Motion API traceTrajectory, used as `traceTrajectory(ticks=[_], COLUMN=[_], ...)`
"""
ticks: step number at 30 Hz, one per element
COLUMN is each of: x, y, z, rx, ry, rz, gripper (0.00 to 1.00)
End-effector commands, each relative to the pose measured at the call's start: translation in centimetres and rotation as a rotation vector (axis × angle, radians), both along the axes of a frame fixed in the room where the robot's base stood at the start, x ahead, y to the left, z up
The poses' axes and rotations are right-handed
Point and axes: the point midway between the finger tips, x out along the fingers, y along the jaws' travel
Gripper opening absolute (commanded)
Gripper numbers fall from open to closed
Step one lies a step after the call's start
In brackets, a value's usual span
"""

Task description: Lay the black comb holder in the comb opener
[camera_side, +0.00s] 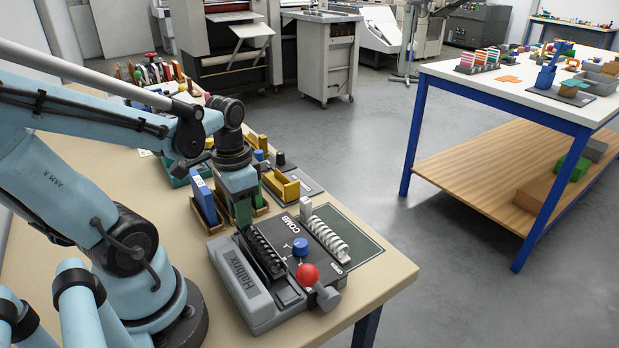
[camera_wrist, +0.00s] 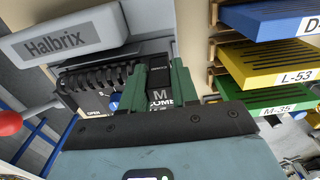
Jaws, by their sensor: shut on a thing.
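The comb opener is a grey and black machine marked Halbrix (camera_side: 246,276), with a black toothed row, a blue knob and a red ball lever. It also shows at the upper left of the wrist view (camera_wrist: 72,38). My gripper (camera_side: 242,212) is over the far end of the opener, beside the toothed row. In the wrist view its green fingers (camera_wrist: 160,80) are shut on the black comb holder (camera_wrist: 159,82), a dark piece between them. In the side view the fingers hide the holder. I cannot tell whether it touches the opener.
The wrist view shows a yellow one marked L-53 (camera_wrist: 270,62) and a green one marked M-35 (camera_wrist: 268,98) at the right. The tabletop edge lies just right of the opener.

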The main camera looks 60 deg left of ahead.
Motion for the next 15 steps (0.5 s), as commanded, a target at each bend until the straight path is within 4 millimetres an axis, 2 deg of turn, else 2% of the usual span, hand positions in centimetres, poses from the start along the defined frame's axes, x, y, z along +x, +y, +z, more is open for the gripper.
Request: traceTrajectory(ticks=[6, 15], x=[-0.04, -0.05], y=[-0.01, -0.02], z=[-0.88, -0.97], rx=[0.000, 0.000], ry=[0.000, 0.000], rz=[0.000, 0.000], gripper=[0.00, 0.00])
